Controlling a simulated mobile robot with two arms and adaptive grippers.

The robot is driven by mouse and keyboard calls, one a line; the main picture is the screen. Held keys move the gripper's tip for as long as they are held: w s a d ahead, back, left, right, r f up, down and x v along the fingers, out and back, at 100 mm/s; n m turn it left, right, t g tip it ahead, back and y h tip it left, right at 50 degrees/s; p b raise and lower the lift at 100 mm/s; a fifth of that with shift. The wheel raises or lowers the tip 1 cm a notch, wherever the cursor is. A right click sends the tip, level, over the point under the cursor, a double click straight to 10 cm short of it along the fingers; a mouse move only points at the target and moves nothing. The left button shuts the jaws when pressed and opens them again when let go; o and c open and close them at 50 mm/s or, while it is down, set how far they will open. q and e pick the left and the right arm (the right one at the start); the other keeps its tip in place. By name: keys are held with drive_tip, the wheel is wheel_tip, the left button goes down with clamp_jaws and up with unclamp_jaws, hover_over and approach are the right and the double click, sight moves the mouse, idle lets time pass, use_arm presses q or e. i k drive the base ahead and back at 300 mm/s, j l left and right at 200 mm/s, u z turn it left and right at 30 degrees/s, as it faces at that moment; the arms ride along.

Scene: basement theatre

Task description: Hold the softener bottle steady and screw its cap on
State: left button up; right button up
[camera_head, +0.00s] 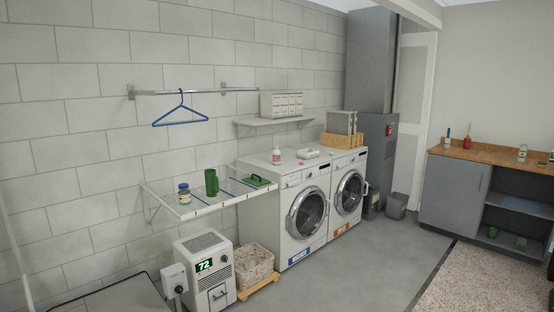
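A small white bottle with a pink label (277,156), which looks like the softener bottle, stands upright on top of the left washing machine (284,179). Its top is too small to see clearly. A small reddish thing (300,162) lies on the machine top to the right of the bottle; it may be the cap, but I cannot tell. A white dish-like item (308,153) lies farther right on the machines. Neither of my grippers shows in this view.
A wall rack (188,208) left of the machines holds a blue-lidded jar (184,195), a green mug (211,183) and a green item (257,181). A dehumidifier (207,271) and wicker basket (253,264) stand below. The floor (372,263) before the machines is clear.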

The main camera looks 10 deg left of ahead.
sight(276, 154)
drive_tip(key=i+l, duration=0.1)
drive_tip(key=i, duration=0.65)
drive_tip(key=i+l, duration=0.1)
drive_tip(key=i, duration=0.6)
drive_tip(key=i+l+u, duration=0.1)
drive_tip(key=i, duration=0.65)
drive_tip(key=i+l, duration=0.15)
drive_tip(key=i, duration=0.6)
drive_tip(key=i+j+u, duration=0.1)
drive_tip(key=i+u, duration=0.15)
drive_tip(key=i, duration=0.6)
drive_tip(key=i+u, duration=0.25)
drive_tip(key=i, duration=0.6)
